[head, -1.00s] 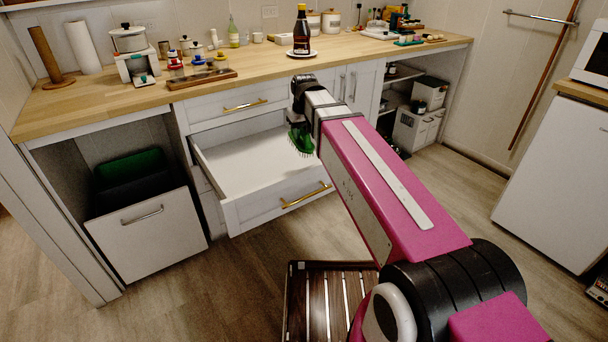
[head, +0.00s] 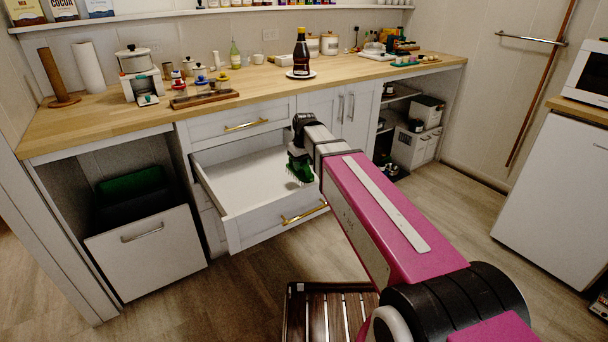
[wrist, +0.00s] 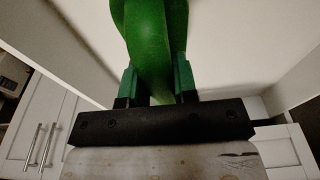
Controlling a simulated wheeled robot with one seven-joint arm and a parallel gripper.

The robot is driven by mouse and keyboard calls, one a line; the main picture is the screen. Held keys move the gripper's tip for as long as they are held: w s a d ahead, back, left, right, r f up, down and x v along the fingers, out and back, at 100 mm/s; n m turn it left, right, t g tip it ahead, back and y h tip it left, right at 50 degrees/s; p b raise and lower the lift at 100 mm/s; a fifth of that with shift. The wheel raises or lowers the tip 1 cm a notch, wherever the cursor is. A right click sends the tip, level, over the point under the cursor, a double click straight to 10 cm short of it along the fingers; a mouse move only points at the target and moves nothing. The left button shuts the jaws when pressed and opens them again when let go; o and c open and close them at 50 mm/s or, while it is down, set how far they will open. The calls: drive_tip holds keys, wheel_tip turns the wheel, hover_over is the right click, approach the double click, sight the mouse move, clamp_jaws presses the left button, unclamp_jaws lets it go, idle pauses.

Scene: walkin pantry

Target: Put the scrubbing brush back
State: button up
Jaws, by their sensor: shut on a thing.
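The green scrubbing brush (head: 299,171) is in my gripper, over the right side of an open white drawer (head: 245,188). In the head view its bristles point down. In the wrist view the brush's smooth green body (wrist: 153,45) lies between the two fingers of my gripper (wrist: 157,85), which are shut on it. The drawer is pulled out and the part of its floor that shows is bare and white. The far right of the drawer is hidden behind my arm. I cannot tell the exact gap between the bristles and the drawer floor.
A wooden counter (head: 250,88) runs above the drawer, with a dark bottle on a plate (head: 301,73) and several small items. A pull-out bin (head: 150,245) stands open at the left. A dark slatted wooden piece (head: 325,310) is on the floor in front.

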drive_tip(key=shift+w+d+f, duration=0.4)
drive_tip(key=shift+d+f, duration=0.15)
drive_tip(key=shift+d, duration=0.1)
drive_tip(key=shift+f, duration=1.9)
drive_tip(key=o, duration=0.9)
drive_tip(key=shift+f, duration=0.1)
wheel_tip(320, 180, up, 12)
drive_tip(key=s+d, duration=0.1)
drive_tip(key=shift+s, duration=0.25)
